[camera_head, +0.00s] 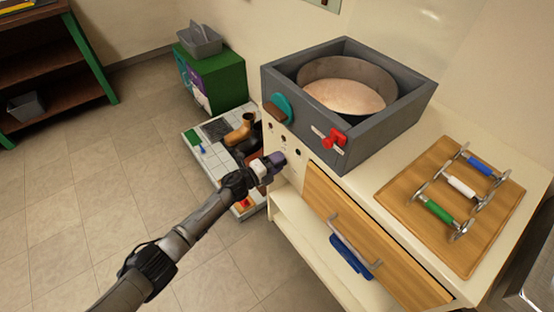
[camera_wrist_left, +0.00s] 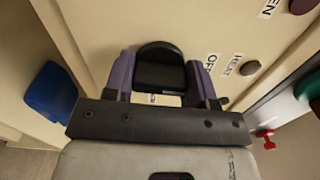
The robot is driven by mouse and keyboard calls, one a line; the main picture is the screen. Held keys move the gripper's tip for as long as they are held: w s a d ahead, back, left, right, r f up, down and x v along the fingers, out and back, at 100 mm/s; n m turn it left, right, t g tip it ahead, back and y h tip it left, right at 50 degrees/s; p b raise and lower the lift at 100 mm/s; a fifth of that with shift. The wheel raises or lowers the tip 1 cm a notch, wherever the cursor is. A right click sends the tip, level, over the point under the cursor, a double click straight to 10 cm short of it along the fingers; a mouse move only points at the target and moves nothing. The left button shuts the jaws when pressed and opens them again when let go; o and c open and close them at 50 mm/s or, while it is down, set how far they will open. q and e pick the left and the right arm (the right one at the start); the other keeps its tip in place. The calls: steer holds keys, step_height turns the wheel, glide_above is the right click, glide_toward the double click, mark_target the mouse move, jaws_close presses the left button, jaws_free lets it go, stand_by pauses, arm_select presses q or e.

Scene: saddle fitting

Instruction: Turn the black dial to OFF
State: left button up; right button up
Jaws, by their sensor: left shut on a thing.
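My left gripper (camera_head: 277,160) reaches the front panel of the cream cabinet, below the grey box. In the left wrist view its two purple fingers (camera_wrist_left: 160,82) stand on either side of the black dial (camera_wrist_left: 160,68) and are shut on it. The dial has a rounded top edge and lies close to the panel. The printed words OFF (camera_wrist_left: 210,62) and HEAT (camera_wrist_left: 228,65) are to the right of the dial. A small white mark shows just below the dial, between the fingers. I cannot tell exactly where the dial points. My right gripper is not in view.
A grey box (camera_head: 400,128) with a round pan sits on the cabinet; a red handle (camera_head: 331,139) sticks out from its front. A wooden drawer (camera_head: 372,248) is right of my gripper. A wooden board (camera_head: 400,195) with coloured handles lies on the worktop. The left floor is clear.

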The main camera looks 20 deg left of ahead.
arm_select(q)
steer(key=shift+n, duration=0.6)
steer(key=o, duration=0.9)
steer(key=shift+o, duration=0.2)
steer(key=shift+s+p, duration=0.1)
steer(key=shift+p, duration=0.25)
steer(key=shift+s+a, duration=0.3)
steer(key=p+v, duration=0.3)
steer(key=v, duration=0.9)
steer(key=shift+s+a, duration=0.2)
steer(key=shift+s, duration=0.15)
steer(key=shift+n, duration=0.3)
